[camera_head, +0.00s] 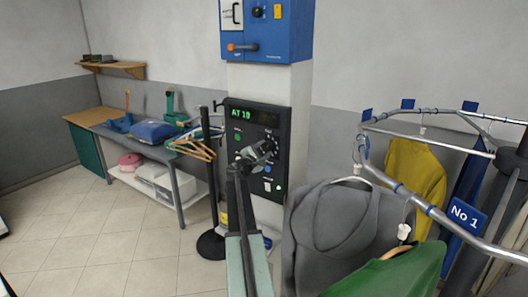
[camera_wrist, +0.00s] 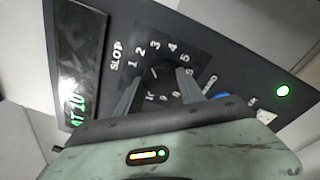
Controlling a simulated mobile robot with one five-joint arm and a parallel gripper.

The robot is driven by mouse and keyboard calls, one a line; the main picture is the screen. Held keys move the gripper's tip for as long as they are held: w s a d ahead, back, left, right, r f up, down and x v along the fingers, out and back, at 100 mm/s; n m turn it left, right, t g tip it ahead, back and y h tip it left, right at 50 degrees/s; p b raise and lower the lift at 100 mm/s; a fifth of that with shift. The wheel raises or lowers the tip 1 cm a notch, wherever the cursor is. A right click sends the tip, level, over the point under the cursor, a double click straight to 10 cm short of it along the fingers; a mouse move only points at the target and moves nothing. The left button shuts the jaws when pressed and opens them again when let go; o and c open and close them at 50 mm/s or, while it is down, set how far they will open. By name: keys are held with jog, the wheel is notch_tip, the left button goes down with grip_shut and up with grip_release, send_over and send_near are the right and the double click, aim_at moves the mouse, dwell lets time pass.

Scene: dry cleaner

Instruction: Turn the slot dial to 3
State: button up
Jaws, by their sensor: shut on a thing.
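The slot dial (camera_wrist: 157,76) is a round black knob on a dark control panel (camera_head: 278,118), with white numbers around it and the word SLOT beside it. In the wrist view my gripper (camera_wrist: 159,84) has one finger on each side of the dial and is shut on it. A small pale mark shows on the dial's face, roughly toward the low numbers, but its exact setting is hard to read. The number 3 (camera_wrist: 155,44) is at the top of the ring. In the head view my gripper (camera_head: 259,154) covers most of the dial.
The panel's green display (camera_head: 241,114) reads AT 10. A lit green button (camera_wrist: 283,91) and a blue button (camera_wrist: 219,94) are near the dial. A conveyor rail (camera_head: 425,205) with hanging clothes stands close on the right. A black post (camera_head: 208,160) stands left of the panel.

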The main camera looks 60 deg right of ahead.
jog(key=shift+f+m, duration=0.1)
jog(key=shift+m, duration=1.4)
jog(key=shift+b, duration=0.3)
jog(key=o, duration=1.4)
jog(key=shift+c, duration=0.2)
jog(key=a, duration=0.8)
jog(key=shift+s+f, duration=0.15)
jog(key=shift+s, duration=0.1)
